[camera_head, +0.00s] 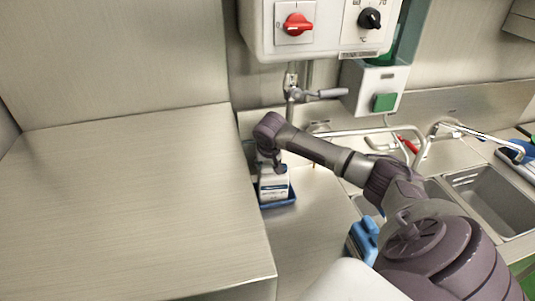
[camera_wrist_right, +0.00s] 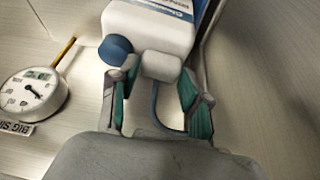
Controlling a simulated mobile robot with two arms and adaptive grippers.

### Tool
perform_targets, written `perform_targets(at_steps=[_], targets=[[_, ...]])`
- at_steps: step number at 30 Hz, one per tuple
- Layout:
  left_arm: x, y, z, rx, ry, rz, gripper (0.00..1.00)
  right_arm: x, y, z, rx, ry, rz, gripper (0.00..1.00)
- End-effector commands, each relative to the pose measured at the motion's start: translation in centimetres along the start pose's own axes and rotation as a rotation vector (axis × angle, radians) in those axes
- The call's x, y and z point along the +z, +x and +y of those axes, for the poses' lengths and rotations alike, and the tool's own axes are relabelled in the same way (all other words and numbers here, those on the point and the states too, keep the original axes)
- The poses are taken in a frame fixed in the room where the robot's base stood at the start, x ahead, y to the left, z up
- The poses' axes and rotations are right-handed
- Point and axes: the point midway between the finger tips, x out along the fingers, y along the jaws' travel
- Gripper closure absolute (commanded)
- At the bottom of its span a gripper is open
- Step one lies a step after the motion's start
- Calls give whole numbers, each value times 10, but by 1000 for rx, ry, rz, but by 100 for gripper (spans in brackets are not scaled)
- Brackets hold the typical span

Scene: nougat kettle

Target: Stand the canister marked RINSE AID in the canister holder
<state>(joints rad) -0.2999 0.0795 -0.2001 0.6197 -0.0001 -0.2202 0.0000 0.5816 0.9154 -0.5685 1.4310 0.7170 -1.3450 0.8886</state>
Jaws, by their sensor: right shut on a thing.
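A white canister (camera_head: 273,184) with a blue-marked label is at the blue holder (camera_head: 279,203), in the middle of the head view. It looks upright, over or inside the holder's rim; I cannot tell whether its base rests there. My right gripper (camera_head: 271,164) is above it and shut on its top. In the right wrist view the canister (camera_wrist_right: 150,25) shows a blue cap (camera_wrist_right: 117,50) and a partly cut-off label; I cannot read RINSE AID. The right fingers (camera_wrist_right: 160,98), with teal pads, close around its top part. My left gripper is out of view.
A raised steel block (camera_head: 130,200) stands left of the holder. A lever tap (camera_head: 318,95) and a dispenser (camera_head: 376,90) are behind. A blue object (camera_head: 364,240) stands in front right, near the sinks (camera_head: 490,195). A dial thermometer (camera_wrist_right: 34,92) shows in the wrist view.

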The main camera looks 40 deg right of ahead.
Motion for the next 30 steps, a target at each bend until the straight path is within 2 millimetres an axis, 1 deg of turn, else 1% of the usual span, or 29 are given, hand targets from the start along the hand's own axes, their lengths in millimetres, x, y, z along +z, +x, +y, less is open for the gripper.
perform_targets(at_steps=[1,2,6,7,14,16,20,23,30], targets=[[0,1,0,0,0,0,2,2,3,0,1,5,-4,100],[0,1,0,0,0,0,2,3,3,0,1,5,-5,49],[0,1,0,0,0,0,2,3,3,0,3,3,-6,26],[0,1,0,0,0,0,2,3,3,1,3,3,-6,23],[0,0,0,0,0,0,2,3,3,1,3,2,-6,23],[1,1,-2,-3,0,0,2,6,4,1,5,0,-12,23],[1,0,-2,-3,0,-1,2,4,-4,0,3,0,-10,23],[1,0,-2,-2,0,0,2,3,-20,0,2,-1,-7,23],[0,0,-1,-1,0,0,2,2,-73,-1,0,0,-5,23]])
